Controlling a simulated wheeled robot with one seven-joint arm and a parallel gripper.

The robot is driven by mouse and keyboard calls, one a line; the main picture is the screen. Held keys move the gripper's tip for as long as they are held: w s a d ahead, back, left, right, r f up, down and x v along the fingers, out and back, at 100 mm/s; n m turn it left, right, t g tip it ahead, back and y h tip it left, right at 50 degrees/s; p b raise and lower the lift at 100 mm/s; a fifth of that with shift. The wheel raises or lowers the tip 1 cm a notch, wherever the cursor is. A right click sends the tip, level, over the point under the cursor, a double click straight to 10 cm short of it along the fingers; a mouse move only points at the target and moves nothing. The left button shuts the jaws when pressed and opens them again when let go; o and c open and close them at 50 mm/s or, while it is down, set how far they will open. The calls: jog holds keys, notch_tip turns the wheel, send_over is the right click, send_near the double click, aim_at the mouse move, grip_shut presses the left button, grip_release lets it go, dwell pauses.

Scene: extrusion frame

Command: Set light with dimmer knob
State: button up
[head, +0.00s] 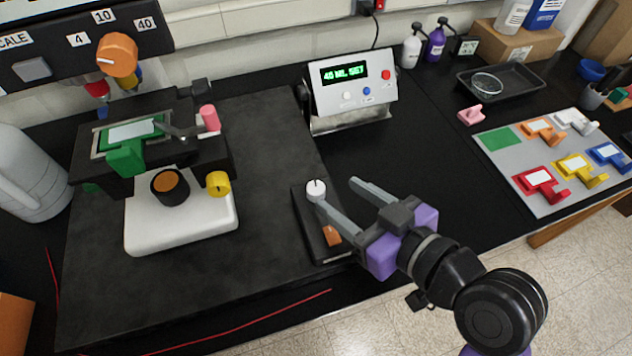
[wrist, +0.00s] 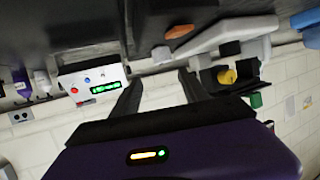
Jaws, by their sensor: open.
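The knob (head: 316,188) is a small white cylinder with a dark mark on top, at the far end of a black control box (head: 311,221). The box also has an orange rocker switch (head: 331,236). My gripper (head: 338,193) is open and empty, with purple and grey parts. In the head view its left fingertip overlaps the knob's lower right edge, and the other finger lies to the right; contact cannot be told. In the wrist view, which is upside down, the white knob (wrist: 161,54) appears beyond and between the open fingertips (wrist: 159,77). The orange switch (wrist: 180,31) also shows there.
A display box (head: 352,85) with green text stands behind. A grey tray of coloured clips (head: 540,195) and a black tray (head: 500,85) are right. The dark mat before the microscope is clear.

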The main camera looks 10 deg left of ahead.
aim_at(318, 189)
jog(key=shift+s+a+f+g, duration=0.15)
jog(key=shift+s+f+g, duration=0.15)
jog(key=shift+s+f, duration=0.05)
jog(key=shift+w+a+f+n, duration=0.1)
jog(key=shift+a+f+n, duration=0.05)
jog(key=shift+n, duration=0.15)
jog(key=p+x, duration=0.1)
jog(key=x, duration=0.6)
jog(key=shift+w+f, duration=0.1)
jog(key=shift+f, duration=0.05)
grip_shut()
